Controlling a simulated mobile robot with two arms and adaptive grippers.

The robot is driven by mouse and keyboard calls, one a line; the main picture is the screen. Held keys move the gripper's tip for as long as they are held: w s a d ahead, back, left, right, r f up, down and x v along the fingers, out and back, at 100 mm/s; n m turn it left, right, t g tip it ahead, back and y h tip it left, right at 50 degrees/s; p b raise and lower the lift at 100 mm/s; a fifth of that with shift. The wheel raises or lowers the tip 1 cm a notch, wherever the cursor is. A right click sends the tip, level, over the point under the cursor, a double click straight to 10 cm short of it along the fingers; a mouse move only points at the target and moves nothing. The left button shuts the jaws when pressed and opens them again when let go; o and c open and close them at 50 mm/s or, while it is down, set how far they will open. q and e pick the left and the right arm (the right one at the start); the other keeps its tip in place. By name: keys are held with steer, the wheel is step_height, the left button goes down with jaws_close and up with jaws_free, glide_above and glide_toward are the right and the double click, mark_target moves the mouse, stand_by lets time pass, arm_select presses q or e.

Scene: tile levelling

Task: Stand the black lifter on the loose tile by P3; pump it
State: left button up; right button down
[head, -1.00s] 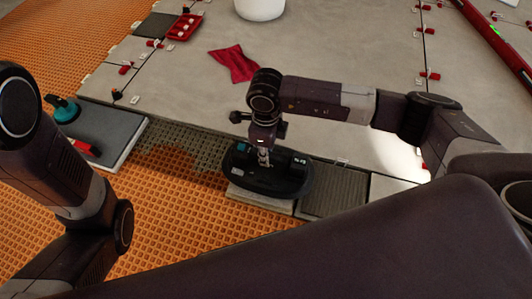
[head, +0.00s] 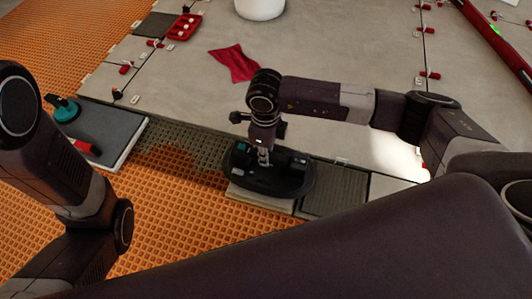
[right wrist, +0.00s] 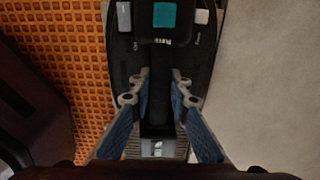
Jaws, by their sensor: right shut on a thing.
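The black lifter (head: 290,182) is a dark oval pad with a control panel, flat over a pale tile (head: 262,200) in the row at the edge of the orange mat. My right gripper (head: 264,158) is above it, pointing down, shut on its handle. In the right wrist view, the blue-padded fingers (right wrist: 160,92) stand either side of the dark handle bar (right wrist: 160,105), with a teal button and two grey buttons of the lifter (right wrist: 165,45) beyond. The pad hides most of the tile. My left arm shows at the left, but its gripper does not. No P3 mark is readable.
A grey ribbed tile (head: 335,190) lies right of the lifter, and bare grey-brown adhesive (head: 195,150) left of it. A grey tile (head: 105,128) with a teal-handled tool (head: 65,108) lies farther left. A red cloth (head: 235,63) and red tray (head: 184,28) lie behind.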

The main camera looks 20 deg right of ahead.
steer(key=shift+f, duration=0.5)
stand_by(0.8)
steer(key=c, duration=1.7)
jaws_free()
steer(key=shift+c, duration=0.2)
steer(key=shift+b, duration=0.3)
step_height(320, 180, up, 12)
